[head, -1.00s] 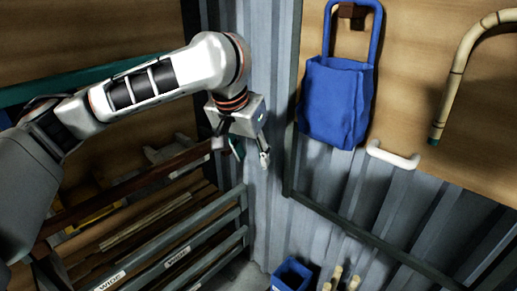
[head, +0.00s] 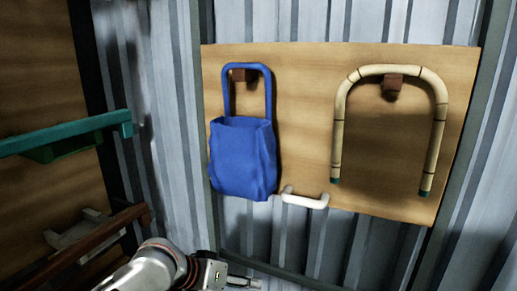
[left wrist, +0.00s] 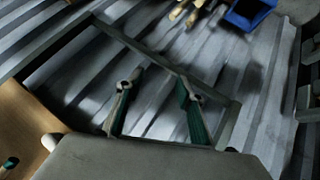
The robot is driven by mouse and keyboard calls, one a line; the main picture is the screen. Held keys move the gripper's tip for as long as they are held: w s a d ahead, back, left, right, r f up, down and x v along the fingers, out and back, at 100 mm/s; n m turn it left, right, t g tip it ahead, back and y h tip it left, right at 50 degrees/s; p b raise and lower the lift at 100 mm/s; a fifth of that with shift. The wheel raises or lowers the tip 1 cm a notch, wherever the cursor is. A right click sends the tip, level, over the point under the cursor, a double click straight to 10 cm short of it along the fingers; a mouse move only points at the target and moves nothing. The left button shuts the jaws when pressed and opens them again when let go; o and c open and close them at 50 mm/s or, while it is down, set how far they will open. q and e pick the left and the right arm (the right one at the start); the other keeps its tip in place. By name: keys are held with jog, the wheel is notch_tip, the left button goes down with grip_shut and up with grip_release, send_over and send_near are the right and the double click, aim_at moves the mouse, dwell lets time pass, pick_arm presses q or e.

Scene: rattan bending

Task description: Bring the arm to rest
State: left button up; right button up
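My left arm (head: 155,268) enters at the bottom of the head view, low in front of the metal wall and below the wooden board. Its gripper (head: 240,283) is at the bottom edge and partly cut off. In the left wrist view the two green-lined fingers (left wrist: 156,97) stand apart with nothing between them, over grey corrugated metal. My right gripper is in neither view.
A wooden board (head: 310,100) carries a hanging blue bag (head: 243,160), a white handle (head: 305,200) and a bent rattan piece (head: 438,130) on a peg. A teal bar (head: 60,137) juts in at left.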

pick_arm(q)
jog(key=s+a+f+n+t+y, duration=0.1)
jog(key=s+a+f+t, duration=0.15)
jog(key=f, duration=0.65)
jog(key=s+a+f+t, duration=0.2)
jog(key=s+a+f, duration=0.2)
jog(key=f, duration=0.4)
jog(key=s+a+f+y, duration=0.2)
jog(key=s+a+f, duration=0.3)
jog(key=s+a, duration=0.1)
jog(key=s+a+f+m+y, duration=0.1)
jog(key=s+a+f+y, duration=0.1)
jog(key=s+a+f, duration=0.3)
jog(key=s+f, duration=0.1)
jog(key=s, duration=0.3)
jog(key=shift+a+y, duration=0.3)
jog(key=shift+a, duration=0.1)
